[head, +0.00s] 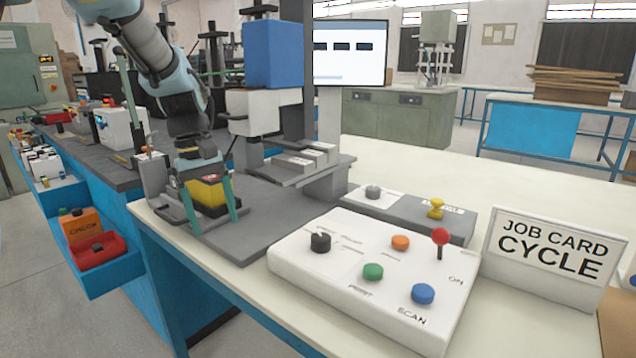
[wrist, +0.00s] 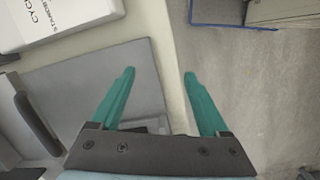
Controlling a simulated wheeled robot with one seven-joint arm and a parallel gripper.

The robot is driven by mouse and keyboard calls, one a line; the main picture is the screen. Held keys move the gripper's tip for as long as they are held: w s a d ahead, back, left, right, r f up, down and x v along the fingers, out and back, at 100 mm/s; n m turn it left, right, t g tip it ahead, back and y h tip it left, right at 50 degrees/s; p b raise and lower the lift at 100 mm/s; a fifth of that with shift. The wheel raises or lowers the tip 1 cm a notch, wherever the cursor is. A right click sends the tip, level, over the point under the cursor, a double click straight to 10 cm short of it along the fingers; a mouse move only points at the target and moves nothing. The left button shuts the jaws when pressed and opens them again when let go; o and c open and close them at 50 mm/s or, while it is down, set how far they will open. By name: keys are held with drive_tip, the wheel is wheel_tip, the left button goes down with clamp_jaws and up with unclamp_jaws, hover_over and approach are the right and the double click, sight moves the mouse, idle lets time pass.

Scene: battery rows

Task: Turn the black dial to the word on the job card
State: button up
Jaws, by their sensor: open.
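The black dial (head: 320,242) is a short round knob at the left of the white control panel (head: 300,282) in the head view. Small words stand around it, too small to read, and its pointing direction is unclear. The job card (head: 548,254) stands upright at the right and reads CYCLE. My gripper (head: 213,218) is open, left of the panel and apart from the dial, pointing down over the grey plate. In the wrist view my gripper (wrist: 159,75) has nothing visible between its fingertips. A corner of a white printed panel (wrist: 60,22) shows there; the dial is not visible.
A red-knobbed lever (head: 440,238), an orange button (head: 400,243), a green button (head: 373,271) and a blue button (head: 423,293) share the panel. Behind it is a grey box (head: 405,215) with a yellow knob. A press-like machine (head: 270,110) stands behind my gripper.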

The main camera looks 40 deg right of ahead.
drive_tip(key=s+d+r+g+p, duration=0.1)
drive_tip(key=s+d+r, duration=0.2)
drive_tip(key=d, duration=0.2)
drive_tip(key=s+d+r+g+p, duration=0.1)
drive_tip(key=s+d+r, duration=0.1)
drive_tip(key=d, duration=0.4)
drive_tip(key=y, duration=0.1)
approach(320, 235)
drive_tip(key=shift+m+g, duration=0.4)
drive_tip(key=p+x, duration=0.1)
drive_tip(key=x, duration=0.6)
drive_tip(key=shift+f, duration=0.35)
drive_tip(key=shift+x, duration=0.8)
drive_tip(key=shift+w, duration=0.1)
clamp_jaws()
